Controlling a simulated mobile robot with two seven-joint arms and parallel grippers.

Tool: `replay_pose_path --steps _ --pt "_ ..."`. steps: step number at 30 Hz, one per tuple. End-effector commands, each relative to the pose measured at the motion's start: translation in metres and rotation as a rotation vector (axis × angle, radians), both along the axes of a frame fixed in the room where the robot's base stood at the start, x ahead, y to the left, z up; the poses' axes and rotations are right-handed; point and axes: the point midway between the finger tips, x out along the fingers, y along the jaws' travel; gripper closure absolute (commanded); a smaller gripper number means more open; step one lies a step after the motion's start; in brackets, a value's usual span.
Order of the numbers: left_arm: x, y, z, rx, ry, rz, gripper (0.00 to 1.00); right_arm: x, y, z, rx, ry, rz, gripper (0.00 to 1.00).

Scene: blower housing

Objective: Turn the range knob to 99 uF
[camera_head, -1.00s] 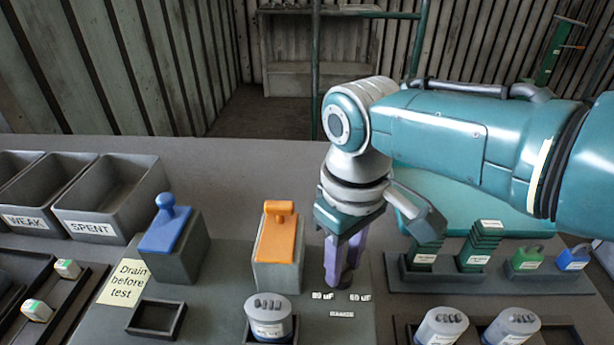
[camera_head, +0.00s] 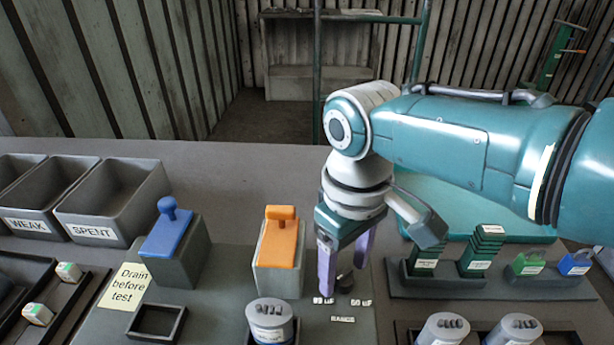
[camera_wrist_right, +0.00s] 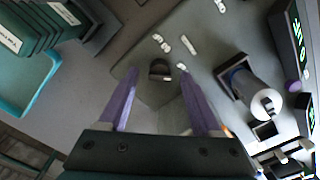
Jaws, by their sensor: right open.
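The range knob (camera_head: 345,281) is a small dark knob on the grey test panel, partly hidden by my right gripper. It also shows in the right wrist view (camera_wrist_right: 160,69). Small white labels reading uF (camera_head: 323,300) and a RANGE label (camera_head: 342,319) sit in front of it; the figures are too small to read surely. My right gripper (camera_head: 343,268) points down over the knob with its purple fingers spread. In the right wrist view the knob lies between and just beyond the open fingertips (camera_wrist_right: 158,76), with gaps at both sides. My left gripper is out of view.
An orange-topped block (camera_head: 280,250) and a blue-topped block (camera_head: 170,245) stand left of the gripper. A grey capacitor (camera_head: 271,322) sits in front. A rack of green parts (camera_head: 480,250) stands right. Bins (camera_head: 110,203) stand at far left.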

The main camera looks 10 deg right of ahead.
Motion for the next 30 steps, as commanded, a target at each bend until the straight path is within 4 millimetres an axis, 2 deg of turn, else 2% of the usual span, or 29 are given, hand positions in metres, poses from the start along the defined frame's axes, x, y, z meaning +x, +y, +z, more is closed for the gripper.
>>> replay_pose_path --steps 4,9,15,21,30 --pt "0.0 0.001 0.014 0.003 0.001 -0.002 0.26 0.0 0.0 0.021 0.001 -0.002 0.001 0.34" --pt "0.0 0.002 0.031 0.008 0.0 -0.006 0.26 0.001 0.0 0.057 0.002 -0.004 0.0 0.34" --pt "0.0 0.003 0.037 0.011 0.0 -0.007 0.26 0.001 0.0 0.087 0.001 -0.003 0.0 0.34" --pt "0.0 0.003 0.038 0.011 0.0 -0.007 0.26 0.0 0.0 0.099 0.0 -0.001 -0.001 0.34" --pt "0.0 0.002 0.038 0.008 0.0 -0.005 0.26 -0.002 0.001 0.097 0.004 0.0 0.001 0.34"
